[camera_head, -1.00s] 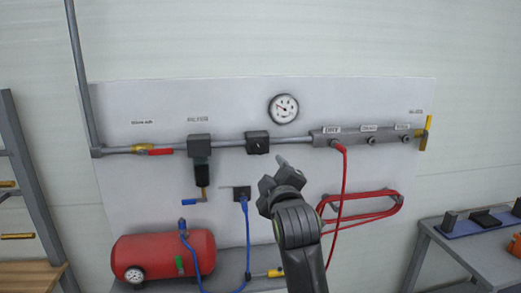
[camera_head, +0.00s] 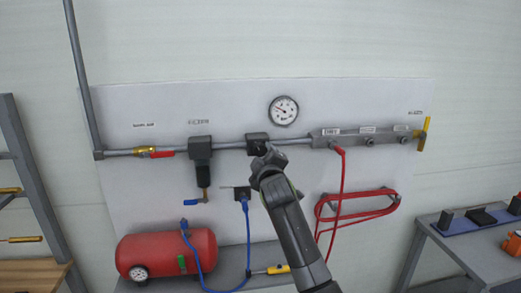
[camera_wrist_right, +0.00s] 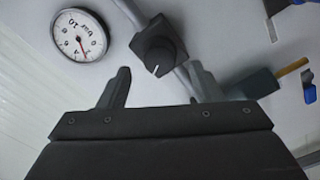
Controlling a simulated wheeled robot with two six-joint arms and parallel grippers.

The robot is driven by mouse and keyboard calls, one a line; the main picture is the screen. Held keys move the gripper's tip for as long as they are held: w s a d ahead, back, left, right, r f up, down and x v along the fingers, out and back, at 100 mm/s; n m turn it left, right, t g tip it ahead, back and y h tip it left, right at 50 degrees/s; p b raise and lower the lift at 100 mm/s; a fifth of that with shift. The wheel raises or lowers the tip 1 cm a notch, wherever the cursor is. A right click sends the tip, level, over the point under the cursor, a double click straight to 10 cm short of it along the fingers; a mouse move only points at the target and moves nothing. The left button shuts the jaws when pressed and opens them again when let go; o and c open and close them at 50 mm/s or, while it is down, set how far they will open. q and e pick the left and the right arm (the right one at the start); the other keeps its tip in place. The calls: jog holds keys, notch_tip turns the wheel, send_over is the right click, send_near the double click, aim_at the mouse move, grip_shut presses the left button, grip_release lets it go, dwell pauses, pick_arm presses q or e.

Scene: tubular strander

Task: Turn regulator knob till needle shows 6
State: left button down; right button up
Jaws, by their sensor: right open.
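The black regulator (camera_head: 258,141) sits on the grey pipe in the middle of the white panel. My right gripper (camera_head: 265,158) is in front of its lower right side. In the right wrist view, the round knob (camera_wrist_right: 158,58) with a white mark appears between the two spread fingers of my gripper (camera_wrist_right: 160,70). I cannot tell that either finger touches it. The white dial gauge (camera_head: 284,110) is above and right of the regulator. It also shows upside down in the right wrist view (camera_wrist_right: 80,35), its red needle toward the picture's lower right; the value is unclear. My left gripper is out of view.
A filter (camera_head: 201,155) with a blue-handled drain hangs left of the regulator. A grey manifold (camera_head: 350,136) with a red hose (camera_head: 343,190) is to the right. A blue hose (camera_head: 247,225) hangs below, near a red tank (camera_head: 165,252). The panel around the gauge is clear.

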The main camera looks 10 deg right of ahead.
aim_at(260, 152)
jog(key=shift+w+p, duration=0.45)
jog(key=shift+w, duration=1.7)
jog(key=c, duration=1)
jog(key=shift+d+f+m+b, duration=0.1)
jog(key=shift+f+m+b, duration=0.1)
jog(key=shift+m+b, duration=1.5)
jog(key=m+b, duration=0.3)
jog(key=m, duration=0.3)
jog(key=shift+m, duration=0.4)
jog(key=m+b, duration=0.3)
jog(key=m, duration=0.3)
jog(key=m+b, duration=0.1)
jog(key=m, duration=0.5)
jog(key=shift+b, duration=0.35)
